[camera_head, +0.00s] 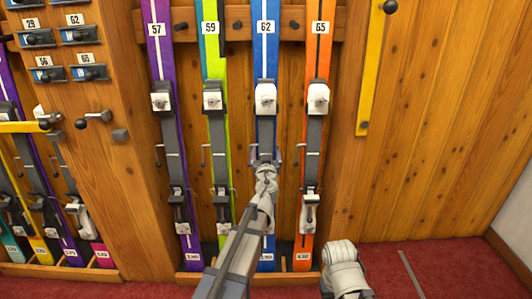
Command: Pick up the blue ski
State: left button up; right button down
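The blue ski (266,50), with a white stripe and the label 62, stands upright in the wall rack between the green ski (213,125) labelled 59 and the orange ski (315,130) labelled 65. A white and grey binding sits on it. My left gripper (265,154) is at the blue ski, below the white binding part, with one finger at each side of the ski. Whether the fingers press on it is too small to tell.
A purple ski (157,60) labelled 57 stands left of the green one. The skis stand in a low wooden trough (192,277). More skis and numbered drawers (80,35) are at the left. A yellow bar (369,70) hangs at the right. Red carpet (450,275) is open at the lower right.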

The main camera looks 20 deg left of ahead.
aim_at(266, 104)
pick_arm(q)
grip_shut()
jog(key=shift+r, duration=0.1)
pick_arm(e)
jog(key=shift+r, duration=0.1)
dwell(0.3)
